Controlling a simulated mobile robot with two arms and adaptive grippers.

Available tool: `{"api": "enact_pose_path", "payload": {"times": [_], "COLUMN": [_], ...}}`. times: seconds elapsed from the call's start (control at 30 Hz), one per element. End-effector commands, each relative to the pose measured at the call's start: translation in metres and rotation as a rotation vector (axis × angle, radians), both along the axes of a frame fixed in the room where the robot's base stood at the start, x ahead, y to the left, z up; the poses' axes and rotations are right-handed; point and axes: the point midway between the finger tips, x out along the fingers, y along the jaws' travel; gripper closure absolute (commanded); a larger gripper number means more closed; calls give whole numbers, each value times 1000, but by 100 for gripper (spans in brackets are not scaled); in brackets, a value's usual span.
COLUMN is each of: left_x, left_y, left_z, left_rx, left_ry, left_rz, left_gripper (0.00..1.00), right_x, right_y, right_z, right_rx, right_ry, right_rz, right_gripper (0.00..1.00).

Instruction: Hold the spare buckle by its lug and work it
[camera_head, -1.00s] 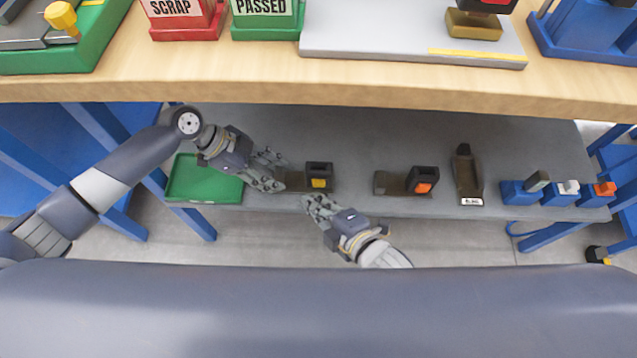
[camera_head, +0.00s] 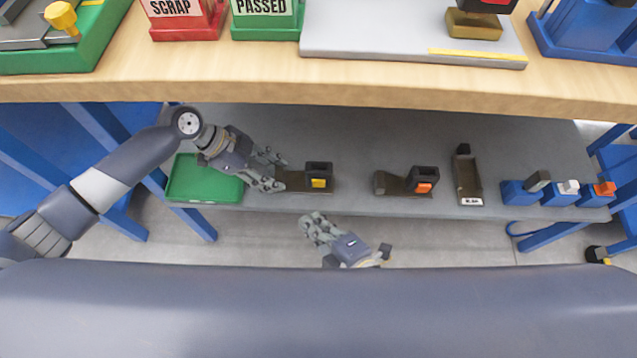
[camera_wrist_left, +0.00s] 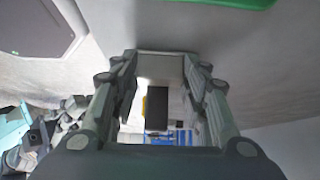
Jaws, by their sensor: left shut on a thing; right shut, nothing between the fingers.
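A dark buckle with a yellow button (camera_head: 319,182) is at the lower shelf's left part, with a brown lug (camera_head: 296,186) pointing left. My left gripper (camera_head: 275,172) is shut on the lug from the left. In the left wrist view, a dark block with a yellow edge (camera_wrist_left: 158,103) shows beyond the fingers of my left gripper (camera_wrist_left: 160,95). My right gripper (camera_head: 311,218) is shut and empty, in front of the shelf edge and below the buckle, apart from it. I cannot tell whether the buckle is lifted off the shelf.
A green tray (camera_head: 200,192) lies left of the buckle. A similar buckle with an orange button (camera_head: 424,187) and a brown holder (camera_head: 466,180) stand to the right, then several blue blocks (camera_head: 520,195). The wooden bench top (camera_head: 250,82) overhangs the grey shelf (camera_head: 350,150).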

Motion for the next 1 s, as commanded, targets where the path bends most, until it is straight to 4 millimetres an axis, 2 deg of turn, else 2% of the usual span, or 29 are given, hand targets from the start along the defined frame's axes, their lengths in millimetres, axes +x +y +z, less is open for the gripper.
{"api": "enact_pose_path", "payload": {"times": [0.27, 0.3, 0.37, 0.4, 0.77, 1.0], "left_x": [-1, -1, -1, -1, 0, 2], "left_y": [0, 0, 0, 0, 2, 25], "left_z": [0, 0, 0, 0, 2, 30], "left_rx": [0, 0, 0, 0, 0, 2], "left_ry": [2, 2, 2, 2, 0, -2], "left_rz": [-1, -1, -1, -1, 0, 2], "left_gripper": [100, 52, 38, 35, 35, 35], "right_x": [0, 0, 0, 0, 0, 0], "right_y": [0, 0, 0, 0, 0, 0], "right_z": [0, 0, 0, 0, 0, 0], "right_rx": [0, 0, 0, 0, 0, 0], "right_ry": [0, 0, 0, 0, 0, 0], "right_rz": [0, 0, 0, 0, 0, 0], "right_gripper": [100, 100, 100, 100, 100, 100]}}
